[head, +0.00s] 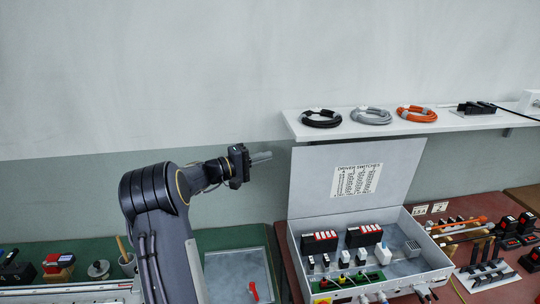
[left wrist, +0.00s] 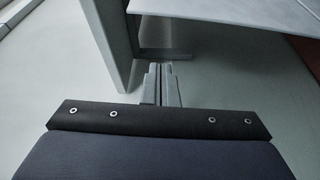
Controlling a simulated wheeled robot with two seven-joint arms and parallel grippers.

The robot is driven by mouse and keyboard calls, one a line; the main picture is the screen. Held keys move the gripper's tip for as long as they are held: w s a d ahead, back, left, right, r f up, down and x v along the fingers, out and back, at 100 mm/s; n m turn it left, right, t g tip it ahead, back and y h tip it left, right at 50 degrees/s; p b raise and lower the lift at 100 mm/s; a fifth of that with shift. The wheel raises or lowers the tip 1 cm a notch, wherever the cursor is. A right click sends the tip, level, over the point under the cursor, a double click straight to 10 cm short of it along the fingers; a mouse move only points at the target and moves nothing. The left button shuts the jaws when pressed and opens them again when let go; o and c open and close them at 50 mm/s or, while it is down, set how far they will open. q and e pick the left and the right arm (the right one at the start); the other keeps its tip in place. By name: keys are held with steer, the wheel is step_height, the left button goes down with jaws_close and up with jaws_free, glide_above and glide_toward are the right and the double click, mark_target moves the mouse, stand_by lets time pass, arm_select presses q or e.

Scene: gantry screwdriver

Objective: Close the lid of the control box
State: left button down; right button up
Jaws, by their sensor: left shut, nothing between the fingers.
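The control box (head: 405,267) is a light grey open case at the lower right of the head view. Its lid (head: 310,181) stands up at the back, open, with a "DRIVER SWITCHES" label sheet (head: 356,180) on its inner face. My left gripper (head: 262,157) is shut and empty. It points right, in the air to the left of the lid's upper part, and appears apart from it. Its closed fingers also show in the left wrist view (left wrist: 160,85). My right gripper is not in view.
Black-and-red modules (head: 320,241) and switches sit inside the box. A white shelf (head: 452,121) with coiled cables is on the wall above the lid. Tools and batteries lie on the red table to the right. A grey tray (head: 235,270) lies left of the box.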

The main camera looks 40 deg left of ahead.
arm_select(q)
steer(key=w+d+p, duration=0.4)
steer(key=d, duration=0.1)
steer(key=shift+w+d+f, duration=0.15)
steer(key=shift+d, duration=0.05)
stand_by(0.5)
